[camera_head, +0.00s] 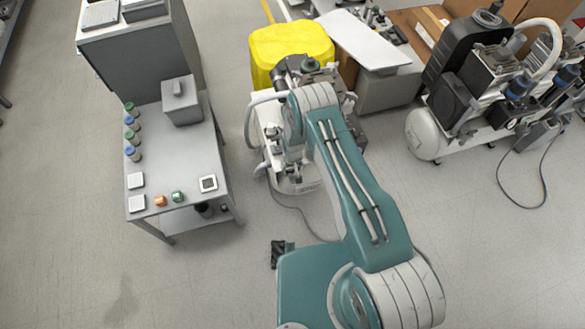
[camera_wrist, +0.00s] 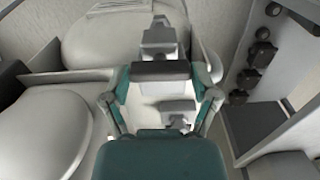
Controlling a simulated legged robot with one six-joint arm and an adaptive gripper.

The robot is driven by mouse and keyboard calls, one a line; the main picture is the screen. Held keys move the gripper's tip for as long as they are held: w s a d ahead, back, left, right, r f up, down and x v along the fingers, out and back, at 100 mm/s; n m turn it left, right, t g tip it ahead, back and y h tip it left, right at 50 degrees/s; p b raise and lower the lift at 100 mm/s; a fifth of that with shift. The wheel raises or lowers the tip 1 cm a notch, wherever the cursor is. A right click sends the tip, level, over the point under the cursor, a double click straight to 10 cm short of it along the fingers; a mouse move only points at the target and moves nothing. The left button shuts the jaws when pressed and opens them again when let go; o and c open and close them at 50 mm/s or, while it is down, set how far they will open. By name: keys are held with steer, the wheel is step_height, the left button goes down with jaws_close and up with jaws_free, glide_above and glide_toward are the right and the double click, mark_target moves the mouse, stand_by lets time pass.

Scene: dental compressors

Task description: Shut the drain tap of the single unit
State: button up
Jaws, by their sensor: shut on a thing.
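The single unit (camera_head: 308,186) is a white compressor on the floor in the middle of the head view, partly covered by my arm. Its pale rounded tank (camera_wrist: 105,42) fills the upper left of the wrist view. My gripper (camera_wrist: 165,78) is low beside the unit, with its teal links on both sides of the wrist view. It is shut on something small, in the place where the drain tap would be. The tap itself is hidden by the fingers, so I cannot tell its handle angle. In the head view my arm hides most of the gripper.
A grey table (camera_head: 185,150) with bottles and a grey box stands close to the left. A yellow cover (camera_head: 290,45) is behind the unit. A larger compressor (camera_head: 430,135) stands at the right.

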mark_target(292, 169)
steer(key=shift+w, duration=0.1)
steer(key=o, duration=1)
step_height(292, 169, up, 12)
steer(key=shift+a+f, duration=0.1)
stand_by(0.5)
